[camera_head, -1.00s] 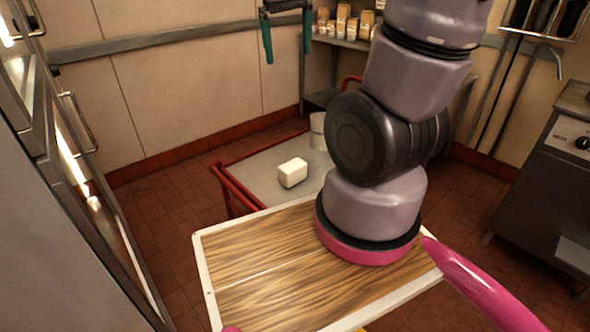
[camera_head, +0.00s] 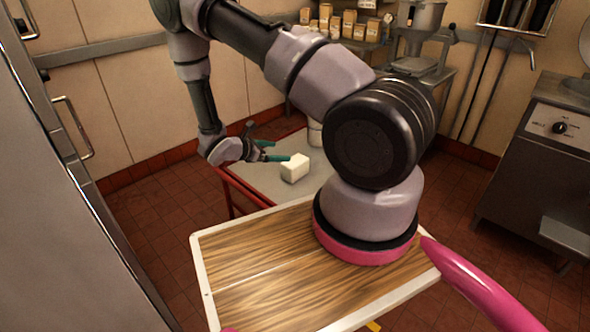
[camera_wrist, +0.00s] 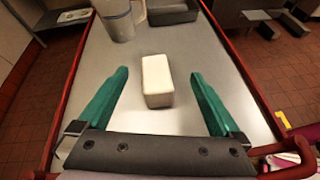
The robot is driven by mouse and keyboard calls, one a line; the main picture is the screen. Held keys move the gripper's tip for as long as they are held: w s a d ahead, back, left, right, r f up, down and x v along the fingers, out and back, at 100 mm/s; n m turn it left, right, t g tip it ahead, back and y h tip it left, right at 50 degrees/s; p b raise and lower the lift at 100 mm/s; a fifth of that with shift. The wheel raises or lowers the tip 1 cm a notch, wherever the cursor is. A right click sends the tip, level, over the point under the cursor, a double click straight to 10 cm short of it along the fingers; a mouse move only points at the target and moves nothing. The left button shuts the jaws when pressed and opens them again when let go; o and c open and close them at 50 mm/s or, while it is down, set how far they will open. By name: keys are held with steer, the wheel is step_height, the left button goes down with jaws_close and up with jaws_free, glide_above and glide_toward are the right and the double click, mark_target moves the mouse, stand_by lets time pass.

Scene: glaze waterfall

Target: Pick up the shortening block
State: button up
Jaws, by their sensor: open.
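The shortening block (camera_head: 295,168) is a white rectangular block lying on the grey top of a red-framed cart (camera_head: 262,182). In the wrist view the block (camera_wrist: 157,80) lies ahead, between the lines of my two green fingers. My gripper (camera_head: 276,152) is open and empty, at the left side of the block in the head view. In the wrist view my gripper (camera_wrist: 155,90) has its fingers spread wider than the block, with a gap on both sides. I cannot tell how far the fingertips are above the cart top.
A pale container (camera_wrist: 118,20) and a dark tray (camera_wrist: 172,10) stand on the cart beyond the block. The cart's red rail (camera_wrist: 62,100) runs along its edge. The cart top around the block is clear.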

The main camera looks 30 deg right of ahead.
steer(key=d+f+n, duration=0.1)
steer(key=f, duration=0.1)
steer(key=w+d+f+n+t, duration=0.1)
steer(key=f, duration=0.2)
steer(key=d+f+n, duration=0.1)
steer(key=d+f, duration=0.1)
steer(key=shift+w+f, duration=0.2)
steer(key=shift+x, duration=2.95)
steer(key=shift+w, duration=0.15)
jaws_close()
